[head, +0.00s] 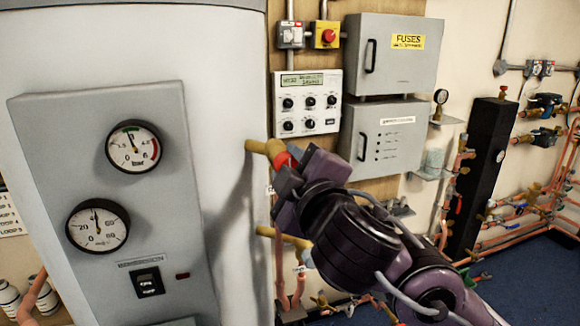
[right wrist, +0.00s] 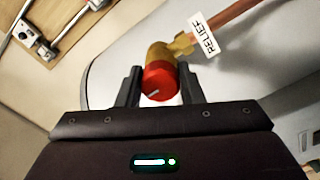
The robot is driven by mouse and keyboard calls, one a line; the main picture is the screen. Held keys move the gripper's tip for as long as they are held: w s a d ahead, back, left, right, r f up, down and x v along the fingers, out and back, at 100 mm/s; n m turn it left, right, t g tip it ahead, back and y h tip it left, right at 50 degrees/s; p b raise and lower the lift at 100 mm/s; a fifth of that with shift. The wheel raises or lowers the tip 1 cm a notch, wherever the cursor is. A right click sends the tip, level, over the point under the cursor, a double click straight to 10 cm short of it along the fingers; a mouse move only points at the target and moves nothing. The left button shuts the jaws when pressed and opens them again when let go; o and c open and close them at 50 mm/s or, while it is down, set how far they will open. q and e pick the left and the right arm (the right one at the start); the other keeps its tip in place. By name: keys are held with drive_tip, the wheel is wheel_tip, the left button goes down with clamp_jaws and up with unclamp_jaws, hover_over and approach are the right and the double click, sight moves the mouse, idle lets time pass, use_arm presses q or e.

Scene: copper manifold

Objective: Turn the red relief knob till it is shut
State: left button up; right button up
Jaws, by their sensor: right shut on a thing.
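The red relief knob (head: 282,158) sits on the end of a brass valve (head: 259,147) that sticks out from the right side of the pale tank. In the right wrist view the round red knob (right wrist: 158,84) has a short white mark, slightly slanted near its lower edge. A white tag reading RELIEF (right wrist: 205,38) hangs on the copper pipe behind it. My right gripper (head: 287,168) is shut on the knob, with one dark finger at each side in the right wrist view. It hides part of the knob in the head view. My left gripper is not in view.
A grey panel with two gauges (head: 110,200) covers the tank's front at left. A second brass stub (head: 282,238) lies below my right gripper. A control box with knobs (head: 308,103) and grey fuse boxes (head: 393,52) are on the wall behind. Copper pipes (head: 530,220) run at right.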

drive_tip(key=o, duration=1)
drive_tip(key=v, duration=0.7)
drive_tip(key=shift+s, duration=0.35)
drive_tip(key=shift+d, duration=0.1)
